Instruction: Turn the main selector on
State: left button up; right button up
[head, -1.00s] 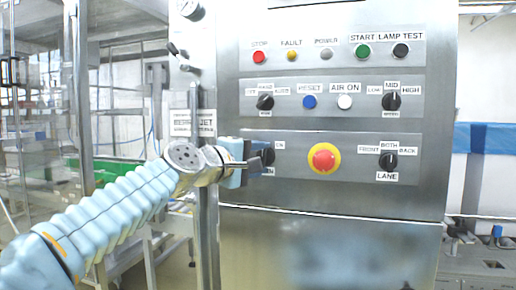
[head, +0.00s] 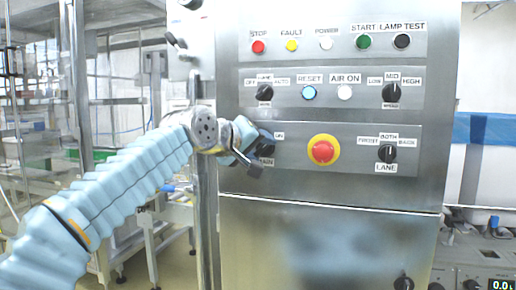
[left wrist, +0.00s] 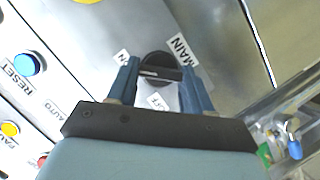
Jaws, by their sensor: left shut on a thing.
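The main selector is a black rotary knob (head: 267,141) at the left of the panel's lower row, mostly hidden by my gripper in the head view. In the left wrist view the knob (left wrist: 158,62) sits between my fingers, with labels MAIN, ON and OFF around it. Its white mark points left in that view, on the side of the ON label (left wrist: 122,57). My left gripper (head: 257,154) is shut on the knob and tilted in the head view; its blue fingers also show in the left wrist view (left wrist: 160,74). My right gripper is not in view.
The emergency stop (head: 323,151) is just right of my gripper. The lane selector (head: 387,153) is farther right. The RESET button (head: 309,92) glows blue above, and the FAULT (head: 291,45) and POWER (head: 326,43) lamps look bright. A vertical post (head: 204,230) stands left of the panel.

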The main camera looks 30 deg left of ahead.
pick_arm(q)
jog(key=shift+f, duration=0.15)
dwell(0.3)
jog(key=o, duration=1)
jog(key=shift+o, duration=0.2)
jog(key=shift+s, duration=0.1)
jog(key=b+v, duration=0.1)
jog(key=v, duration=1.2)
jog(key=shift+s+r+b, duration=0.2)
jog(key=shift+s+b, duration=0.1)
jog(key=shift+b, duration=0.1)
